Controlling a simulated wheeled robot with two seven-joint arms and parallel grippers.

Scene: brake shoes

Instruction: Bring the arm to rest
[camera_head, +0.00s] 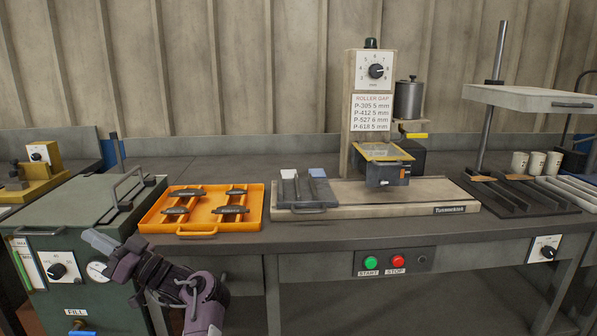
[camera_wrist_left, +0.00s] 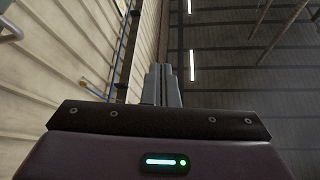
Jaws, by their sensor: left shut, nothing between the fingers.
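My left gripper (camera_head: 97,240) is raised at the lower left of the head view, in front of the green cabinet and left of the orange tray. Its fingers point up and left and touch nothing that I can see. In the left wrist view the two fingers (camera_wrist_left: 162,85) lie together with nothing between them. My right gripper is in neither view.
An orange tray (camera_head: 178,226) holds several dark brake shoes. A green cabinet (camera_head: 90,290) with a dial stands at left. A roller machine (camera_head: 455,209) stands mid-bench, with START and STOP buttons (camera_head: 384,262) below. Floor in front is open.

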